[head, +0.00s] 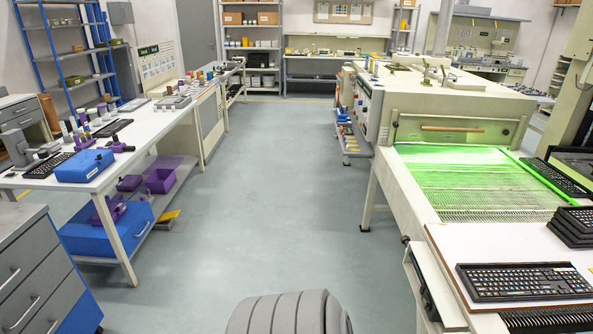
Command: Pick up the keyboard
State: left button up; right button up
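Several black keyboards are in the head view. The nearest keyboard (524,281) lies flat on a white board (465,248) at the lower right, at the front of the machine. A stack of keyboards (572,230) stands behind it at the right edge. Another keyboard (557,178) lies on the right side of the machine, beside the green-lit bed. On the left table, a keyboard (47,166) lies near the front and another (113,128) farther back. Neither of my grippers is in view.
A large pale machine (460,128) with a green-lit bed (475,185) fills the right side. A white table (140,140) with a blue box (85,166) runs along the left, with drawers (35,270) in front. The floor (270,190) between is clear.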

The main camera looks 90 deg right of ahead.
aim_at(484, 282)
jog(key=u, duration=3.85)
jog(key=k, duration=2.65)
jog(key=u, duration=1.75)
jog(key=i, duration=1.05)
